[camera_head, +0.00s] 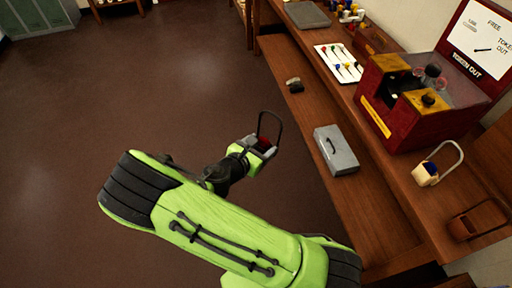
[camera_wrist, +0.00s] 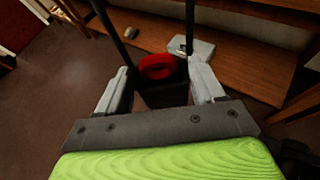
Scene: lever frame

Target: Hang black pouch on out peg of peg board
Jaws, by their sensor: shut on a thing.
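My gripper (camera_head: 258,150) is shut on a black pouch (camera_wrist: 165,97), held over the open floor left of the bench. The pouch sits between the two grey fingers (camera_wrist: 160,88) in the wrist view. A red ring-shaped thing shows in its mouth, and its tall black handle loop (camera_head: 269,126) stands up from it. At the upper right of the head view is a red-framed white board (camera_head: 484,38) lettered FREE, TOKEN OUT and OUT, with a small dark mark or peg near OUT. It stands apart from my gripper, behind the red machine.
A red machine with yellow tops (camera_head: 415,110) stands on the wooden bench (camera_head: 385,165). A tan pouch with a pale loop (camera_head: 425,176) and a brown pouch (camera_head: 478,221) lie right. A grey box (camera_head: 336,150) is on the lower shelf. The floor left is clear.

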